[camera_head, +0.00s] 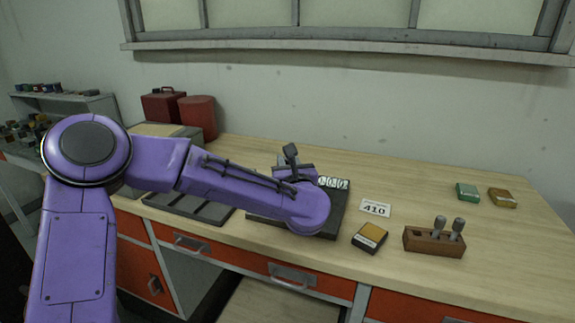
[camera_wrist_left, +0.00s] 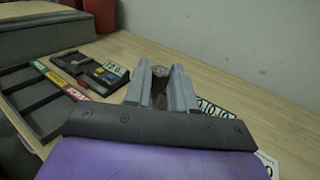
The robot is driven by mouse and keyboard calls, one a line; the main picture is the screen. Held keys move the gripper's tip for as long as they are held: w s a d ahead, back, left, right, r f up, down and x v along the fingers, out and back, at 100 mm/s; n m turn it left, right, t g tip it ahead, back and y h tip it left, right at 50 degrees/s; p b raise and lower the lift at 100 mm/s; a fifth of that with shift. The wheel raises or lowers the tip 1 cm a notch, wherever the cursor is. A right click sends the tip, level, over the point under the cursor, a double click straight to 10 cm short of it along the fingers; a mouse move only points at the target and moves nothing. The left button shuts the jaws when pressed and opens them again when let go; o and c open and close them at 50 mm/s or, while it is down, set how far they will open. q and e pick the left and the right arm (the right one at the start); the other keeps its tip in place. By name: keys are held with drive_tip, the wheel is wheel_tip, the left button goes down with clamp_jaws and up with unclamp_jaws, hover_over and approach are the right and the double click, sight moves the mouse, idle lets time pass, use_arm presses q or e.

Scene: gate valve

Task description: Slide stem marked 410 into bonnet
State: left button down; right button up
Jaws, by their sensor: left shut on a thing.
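My left gripper (camera_head: 291,160) is over the dark plate (camera_head: 340,215) on the bench, with my purple forearm hiding much of it. In the left wrist view the gripper (camera_wrist_left: 160,90) is shut on a round, brownish-grey part (camera_wrist_left: 160,72) standing between its fingers. I cannot tell whether this part is the stem or the bonnet. A wooden block (camera_head: 420,240) farther right holds two upright metal pieces (camera_head: 457,228). No bonnet can be made out for certain. My right gripper is out of view.
A yellow-and-black box (camera_head: 370,238) lies left of the wooden block. A green box (camera_head: 467,192) and a brownish box (camera_head: 502,197) are at the far right. A divided tray (camera_wrist_left: 40,98) and a small tray with a 720 label (camera_wrist_left: 116,69) lie left.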

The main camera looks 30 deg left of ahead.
use_arm(q)
drive_tip(key=shift+b, duration=0.35)
idle(0.7)
drive_tip(key=shift+f+b, duration=2.6)
drive_tip(key=shift+b, duration=0.15)
idle(1.6)
idle(0.7)
drive_tip(key=c, duration=0.9)
unclamp_jaws()
drive_tip(key=shift+o, duration=0.2)
drive_tip(key=b+v, duration=0.2)
drive_tip(key=v, duration=0.8)
drive_tip(key=shift+s+d+b, duration=0.15)
drive_tip(key=shift+s+b, duration=0.05)
drive_tip(key=shift+b, duration=0.2)
